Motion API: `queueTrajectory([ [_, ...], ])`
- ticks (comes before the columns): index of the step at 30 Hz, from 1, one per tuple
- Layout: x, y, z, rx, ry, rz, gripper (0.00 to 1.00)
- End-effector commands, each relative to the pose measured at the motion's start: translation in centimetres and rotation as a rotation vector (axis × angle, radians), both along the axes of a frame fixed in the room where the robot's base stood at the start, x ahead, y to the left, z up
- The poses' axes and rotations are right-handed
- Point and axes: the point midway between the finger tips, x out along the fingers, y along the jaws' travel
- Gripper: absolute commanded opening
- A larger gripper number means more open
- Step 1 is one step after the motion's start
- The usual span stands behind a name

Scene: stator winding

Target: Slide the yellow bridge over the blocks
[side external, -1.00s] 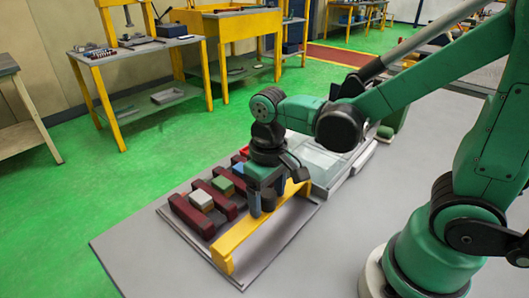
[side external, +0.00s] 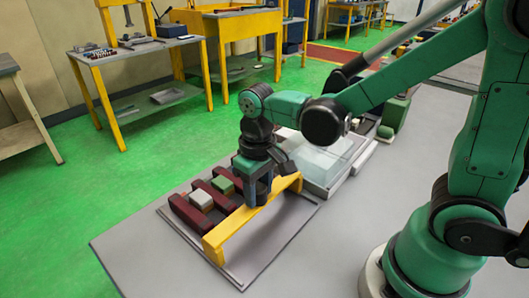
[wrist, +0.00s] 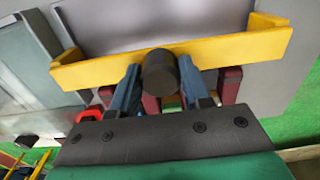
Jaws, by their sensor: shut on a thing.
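The yellow bridge (side external: 245,222), a long bar with short bent-down ends, is near the front edge of the block fixture. Its dark round knob (wrist: 160,73) sits between the two blue fingers of my gripper (side external: 259,198) in the wrist view, and my gripper is shut on it. The blocks in view are a white block (side external: 201,199) and a green block (side external: 222,185), sitting between dark red bars (side external: 205,212). The bridge is beside these blocks, on the side nearer my base. My gripper hides the blocks farther right. I cannot tell whether the bridge's feet touch the plate.
A grey base plate (side external: 277,244) lies under the fixture, with bare room in front of the bridge. A clear-topped tray (side external: 325,157) stands close behind the bridge's far end. A red thing (wrist: 88,113) shows near the bars in the wrist view. The grey table's left part is clear.

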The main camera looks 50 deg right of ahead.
Motion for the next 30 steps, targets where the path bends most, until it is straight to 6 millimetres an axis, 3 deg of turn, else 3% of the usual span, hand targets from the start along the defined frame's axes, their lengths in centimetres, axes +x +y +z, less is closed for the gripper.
queueTrajectory([
  [30, 5.2, 0.1, 0.0, 0.002, -0.001, 0.002, 0.12],
])
